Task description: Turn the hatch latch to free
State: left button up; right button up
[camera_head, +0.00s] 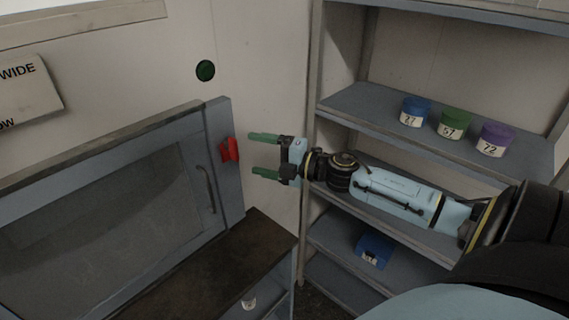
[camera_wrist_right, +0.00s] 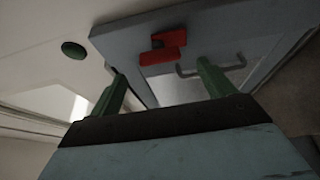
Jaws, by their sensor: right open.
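The red hatch latch (camera_head: 230,150) sits on the right frame of the blue-grey hatch (camera_head: 218,125), which has a dark window and a grey bar handle (camera_head: 206,190). The hatch looks shut. My right gripper (camera_head: 256,154) is open and empty, with its green fingers pointing left toward the latch and a small gap between them. In the right wrist view the red latch (camera_wrist_right: 163,46) lies ahead of the open gripper (camera_wrist_right: 160,82), and the handle (camera_wrist_right: 212,68) is close to the right finger. My left gripper is not in view.
A round green button (camera_head: 205,70) is on the wall above the hatch. Shelves (camera_head: 350,107) at the right hold a blue jar (camera_head: 414,111), a green jar (camera_head: 454,123) and a purple jar (camera_head: 496,139). A dark worktop (camera_head: 215,262) lies below the hatch.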

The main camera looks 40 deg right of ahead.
jog(key=b+v, duration=0.1)
jog(key=v, duration=0.5)
jog(key=shift+s, duration=0.1)
dwell(0.5)
